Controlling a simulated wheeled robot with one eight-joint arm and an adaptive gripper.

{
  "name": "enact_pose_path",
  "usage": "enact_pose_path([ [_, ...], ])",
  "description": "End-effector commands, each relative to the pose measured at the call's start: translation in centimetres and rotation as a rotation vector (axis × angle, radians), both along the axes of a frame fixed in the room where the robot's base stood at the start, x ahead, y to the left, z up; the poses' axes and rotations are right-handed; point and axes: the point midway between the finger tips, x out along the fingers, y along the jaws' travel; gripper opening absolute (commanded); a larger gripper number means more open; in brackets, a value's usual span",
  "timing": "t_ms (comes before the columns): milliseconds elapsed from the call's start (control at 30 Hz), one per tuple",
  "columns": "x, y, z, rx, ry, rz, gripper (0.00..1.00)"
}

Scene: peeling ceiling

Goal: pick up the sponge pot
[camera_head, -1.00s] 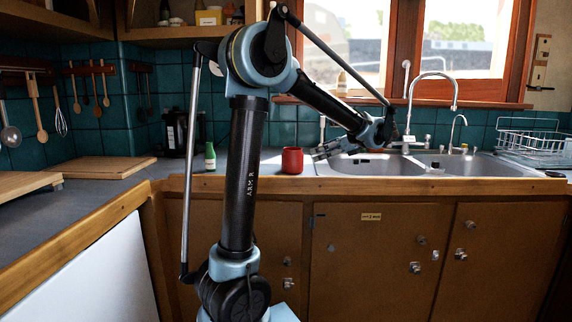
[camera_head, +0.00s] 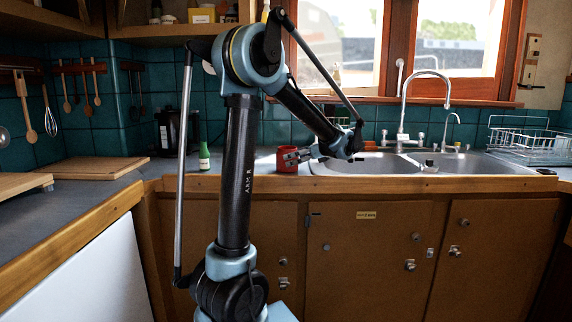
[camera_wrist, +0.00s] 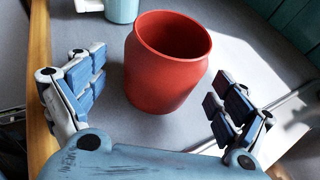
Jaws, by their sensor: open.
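The sponge pot appears to be the red, round, open-topped pot (camera_wrist: 162,80) in the wrist view, standing upright on the grey counter. It looks empty inside as far as I can see. In the head view the red pot (camera_head: 287,165) stands at the counter's front, left of the sink, partly covered by my gripper (camera_head: 297,156). In the wrist view my gripper (camera_wrist: 158,103) is open, with one finger pad to the left of the pot and one to the right. A gap shows on both sides, and nothing is held.
A green bottle (camera_head: 204,157) stands left of the pot. The sink (camera_head: 370,164) with its tap (camera_head: 428,90) lies to the right, and a wire dish rack (camera_head: 520,140) beyond it. A pale blue-green container (camera_wrist: 121,9) stands behind the pot. A wooden edge (camera_wrist: 39,70) borders the counter.

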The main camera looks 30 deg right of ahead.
Motion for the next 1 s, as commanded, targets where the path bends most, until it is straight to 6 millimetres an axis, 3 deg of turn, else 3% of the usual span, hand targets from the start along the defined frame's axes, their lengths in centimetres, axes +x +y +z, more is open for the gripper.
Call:
enact_pose_path([
  [267, 1.3, 0.5, -0.9, 0.000, 0.000, 0.001, 0.93],
  [533, 4.0, 1.8, -2.6, 0.000, 0.000, 0.001, 0.93],
  [800, 4.3, 1.9, -2.7, 0.000, 0.000, -0.001, 0.93],
  [1000, 4.2, 1.8, -2.7, 0.000, 0.000, -0.003, 0.47],
])
